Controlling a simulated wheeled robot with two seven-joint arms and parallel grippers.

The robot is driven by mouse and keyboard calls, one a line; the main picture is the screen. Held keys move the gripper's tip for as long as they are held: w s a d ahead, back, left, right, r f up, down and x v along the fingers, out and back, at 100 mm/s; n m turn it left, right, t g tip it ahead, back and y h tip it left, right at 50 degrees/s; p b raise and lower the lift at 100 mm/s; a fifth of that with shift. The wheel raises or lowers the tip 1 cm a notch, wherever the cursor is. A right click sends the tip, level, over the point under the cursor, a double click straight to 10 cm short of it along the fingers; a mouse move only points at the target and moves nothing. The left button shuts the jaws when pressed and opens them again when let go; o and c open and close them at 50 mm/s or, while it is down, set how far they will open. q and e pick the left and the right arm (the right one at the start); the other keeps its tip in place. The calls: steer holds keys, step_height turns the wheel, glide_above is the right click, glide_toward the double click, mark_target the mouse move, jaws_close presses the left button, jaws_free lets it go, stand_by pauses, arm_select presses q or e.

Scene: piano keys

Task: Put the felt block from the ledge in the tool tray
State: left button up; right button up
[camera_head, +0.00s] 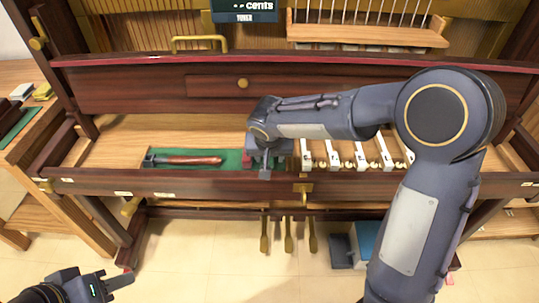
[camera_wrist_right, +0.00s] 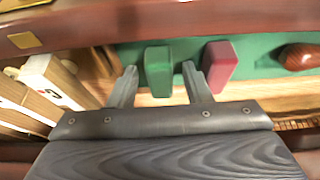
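A green block (camera_wrist_right: 158,70) stands on green lining, between the fingers of my right gripper (camera_wrist_right: 160,78) in the right wrist view, with a gap on each side. A red block (camera_wrist_right: 220,64) stands just right of it, outside the fingers. I cannot tell by texture which is felt. In the head view my right gripper (camera_head: 265,165) points down at the right end of the green-lined tool tray (camera_head: 232,160); it hides the green block there. A tool with a red-brown handle (camera_head: 193,160) lies in the tray. My left gripper (camera_head: 118,280) is empty and appears open at the lower left, far from the tray.
White key pieces (camera_head: 334,153) stand in a row on the ledge right of my right gripper. The bare wooden ledge (camera_head: 120,140) lies left of the tray. A dark red front rail (camera_head: 220,187) runs along the edge. A side table (camera_head: 30,120) stands at left.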

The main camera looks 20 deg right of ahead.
steer(key=shift+r, duration=0.25)
steer(key=p+v, duration=0.3)
steer(key=v, duration=0.9)
steer(key=s+d+y, duration=0.3)
steer(key=s+d, duration=0.5)
steer(key=s, duration=0.5)
steer(key=s+f+n+t+y, duration=0.1)
steer(key=s+f+y, duration=0.1)
steer(key=s, duration=0.8)
steer(key=shift+a+f+n, duration=0.3)
steer(key=shift+a+f, duration=0.1)
steer(key=shift+s, duration=0.1)
